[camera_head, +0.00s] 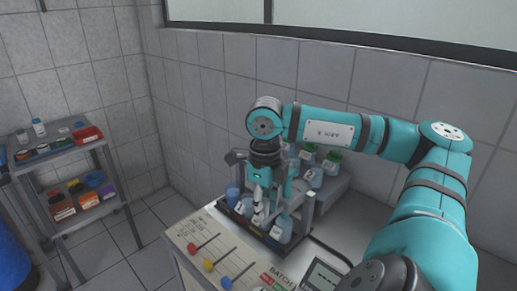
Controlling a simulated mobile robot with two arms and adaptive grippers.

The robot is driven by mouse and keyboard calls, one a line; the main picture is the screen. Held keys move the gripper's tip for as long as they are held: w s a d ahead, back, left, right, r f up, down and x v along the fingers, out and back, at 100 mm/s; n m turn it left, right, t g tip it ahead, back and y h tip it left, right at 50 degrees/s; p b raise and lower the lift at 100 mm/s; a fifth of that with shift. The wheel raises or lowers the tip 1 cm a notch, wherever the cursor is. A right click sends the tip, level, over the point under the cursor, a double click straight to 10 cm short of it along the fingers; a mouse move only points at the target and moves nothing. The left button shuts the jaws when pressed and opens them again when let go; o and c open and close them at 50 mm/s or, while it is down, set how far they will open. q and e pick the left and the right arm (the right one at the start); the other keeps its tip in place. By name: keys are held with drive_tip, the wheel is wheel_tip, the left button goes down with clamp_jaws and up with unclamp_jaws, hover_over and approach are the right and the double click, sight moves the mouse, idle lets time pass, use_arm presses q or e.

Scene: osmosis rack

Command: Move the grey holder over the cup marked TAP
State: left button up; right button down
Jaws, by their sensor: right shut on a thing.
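My right gripper (262,190) points down over a dark tray (262,238) on the bench. It is shut on the grey holder (258,208), a small pale piece, mostly hidden by the fingers. Several cups stand in the tray. A blue cup (232,196) is at its left end and a pale blue cup (282,229) at its right end. Labels on the cups are too small to read, so I cannot tell which is marked TAP. My left gripper is out of view.
Behind the tray, green-capped bottles (331,160) stand on a raised grey step. In front is a panel (207,248) with red, yellow and blue knobs, and a small display (325,275). A shelf cart (62,147) stands at the left, with bare floor between.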

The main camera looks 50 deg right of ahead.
drive_tip(key=shift+s, duration=0.1)
drive_tip(key=c, duration=1.5)
unclamp_jaws()
drive_tip(key=o, duration=0.4)
drive_tip(key=shift+s, duration=0.2)
drive_tip(key=shift+w+r, duration=0.1)
drive_tip(key=shift+w, duration=0.05)
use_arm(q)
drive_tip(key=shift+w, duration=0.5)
use_arm(e)
drive_tip(key=shift+r, duration=3.65)
